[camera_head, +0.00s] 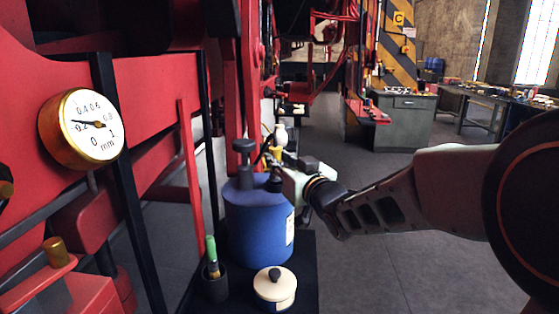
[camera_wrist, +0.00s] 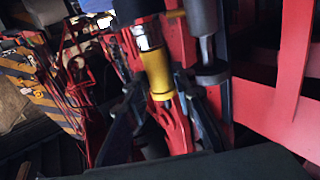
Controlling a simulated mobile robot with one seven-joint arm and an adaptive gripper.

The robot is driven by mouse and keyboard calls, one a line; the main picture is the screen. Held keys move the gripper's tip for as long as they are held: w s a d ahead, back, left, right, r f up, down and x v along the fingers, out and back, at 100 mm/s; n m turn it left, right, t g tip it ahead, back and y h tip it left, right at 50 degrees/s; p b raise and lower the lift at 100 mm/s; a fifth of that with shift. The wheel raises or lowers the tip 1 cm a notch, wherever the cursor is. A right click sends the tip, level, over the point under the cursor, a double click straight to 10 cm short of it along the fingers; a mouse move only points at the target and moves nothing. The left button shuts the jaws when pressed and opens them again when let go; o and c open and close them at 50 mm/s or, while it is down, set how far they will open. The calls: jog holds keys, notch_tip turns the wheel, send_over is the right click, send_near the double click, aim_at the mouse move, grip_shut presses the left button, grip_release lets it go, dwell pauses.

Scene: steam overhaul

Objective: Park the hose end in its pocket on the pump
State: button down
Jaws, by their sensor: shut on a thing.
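The blue pump (camera_head: 258,225) stands upright on a dark stand, with a dark grey plunger knob (camera_head: 244,148) on top. My gripper (camera_head: 279,172) is at the pump's top right edge, with its fingers partly hidden there. In the wrist view my gripper (camera_wrist: 160,98) is shut on the hose end, a yellow sleeve (camera_wrist: 157,73) with a silver ring and a black part beyond it. A small yellow part (camera_head: 268,158) shows at the gripper in the head view, below a cream-coloured bulb (camera_head: 280,134). I cannot make out the pocket or tell whether the hose end touches it.
A black cup (camera_head: 214,288) with a green-handled brush and a cream lidded pot (camera_head: 274,286) stand in front of the pump on the dark stand (camera_head: 307,270). Red machinery with a dial gauge (camera_head: 82,128) fills the left. Open floor (camera_head: 390,260) lies to the right.

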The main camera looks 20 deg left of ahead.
jog(key=shift+f+b, duration=1.1)
jog(key=shift+f, duration=0.05)
jog(key=c, duration=1.5)
grip_release()
jog(key=shift+c, duration=0.2)
jog(key=shift+s+d, duration=0.1)
